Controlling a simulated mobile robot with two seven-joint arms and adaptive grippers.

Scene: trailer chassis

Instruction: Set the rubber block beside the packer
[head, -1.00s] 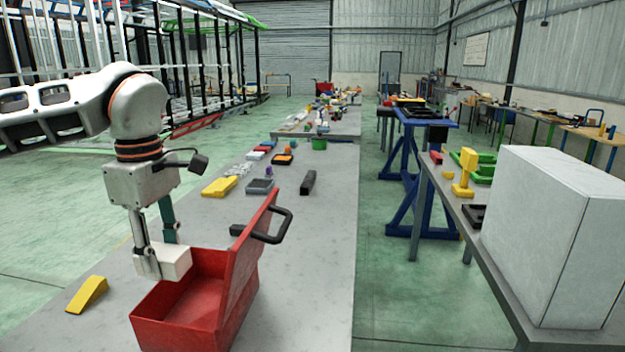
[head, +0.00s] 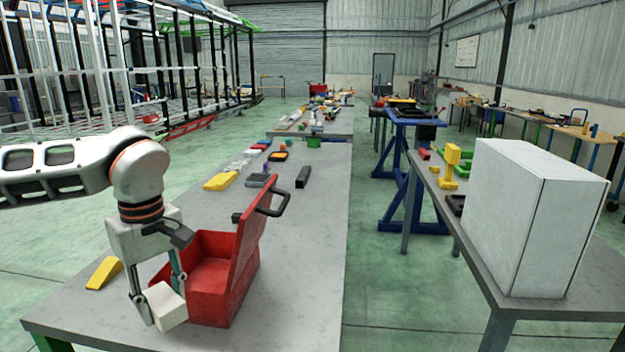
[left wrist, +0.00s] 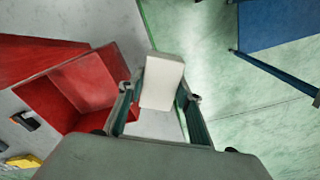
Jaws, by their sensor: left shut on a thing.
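My left gripper (head: 160,308) is shut on a white block (head: 168,306), which I take to be the rubber block. The block is tilted, in front and to the left of the red toolbox, near the table's front edge. In the left wrist view the block (left wrist: 161,82) sits between the two fingers of the gripper (left wrist: 160,100). Whether it touches the table is unclear. A yellow wedge (head: 104,272) lies on the table left of the gripper. I cannot tell which thing is the packer. My right gripper is not in view.
The open red toolbox (head: 212,295) with its raised lid stands close beside the held block. A yellow piece (head: 221,181), a grey tray (head: 258,180) and a black bar (head: 303,177) lie farther back. The grey table (head: 310,260) is clear right of the toolbox.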

